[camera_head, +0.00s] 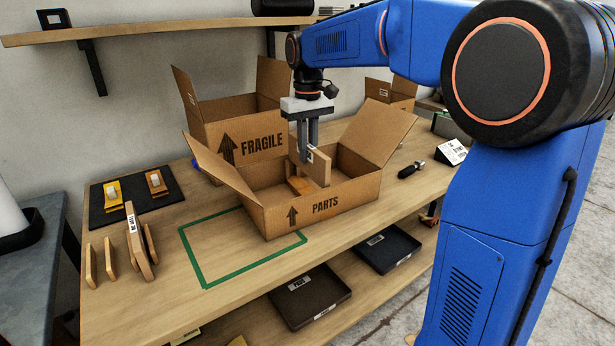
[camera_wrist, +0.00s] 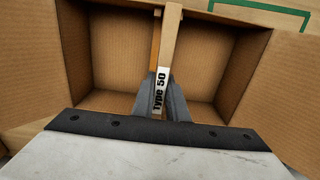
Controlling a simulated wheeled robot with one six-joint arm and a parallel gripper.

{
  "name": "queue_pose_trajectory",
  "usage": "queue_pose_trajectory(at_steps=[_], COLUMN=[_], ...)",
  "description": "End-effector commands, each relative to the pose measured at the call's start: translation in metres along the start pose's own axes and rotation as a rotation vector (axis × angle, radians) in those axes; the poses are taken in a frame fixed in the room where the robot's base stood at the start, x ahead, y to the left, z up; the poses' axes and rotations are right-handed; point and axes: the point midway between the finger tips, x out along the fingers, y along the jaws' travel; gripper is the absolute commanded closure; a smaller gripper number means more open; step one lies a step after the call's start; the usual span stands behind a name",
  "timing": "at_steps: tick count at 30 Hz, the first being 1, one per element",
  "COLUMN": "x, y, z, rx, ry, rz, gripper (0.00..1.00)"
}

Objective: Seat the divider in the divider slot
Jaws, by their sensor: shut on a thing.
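My gripper (camera_head: 308,152) points down into the open PARTS box (camera_head: 335,207) and is shut on a light wooden divider (camera_head: 319,168). In the wrist view the divider (camera_wrist: 171,42) stands on edge between the fingers (camera_wrist: 163,100), with a "Type 50" label facing up. An orange-brown wooden piece (camera_head: 299,186) shows low inside the box. It also shows in the wrist view (camera_wrist: 155,48) as a strip close along the divider's left side. The divider's lower edge and the slot itself are hidden, so I cannot tell whether the divider is in the slot.
The box's raised flaps (camera_head: 221,164) flank my gripper. A FRAGILE box (camera_head: 235,125) stands behind. Several upright wooden panels (camera_head: 137,240) stand at the left near a black mat (camera_head: 120,208). A green outline (camera_head: 205,279) marks bare table in front. A dark-handled tool (camera_head: 408,171) lies right.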

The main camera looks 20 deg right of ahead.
Motion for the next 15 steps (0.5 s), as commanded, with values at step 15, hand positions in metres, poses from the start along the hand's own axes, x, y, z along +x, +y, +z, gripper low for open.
queue_pose_trajectory(at_steps=[15], x=[0.054], y=[0.0], z=[0.0], rx=[0.0], ry=[-0.003], rz=[0.0], gripper=[1.0])
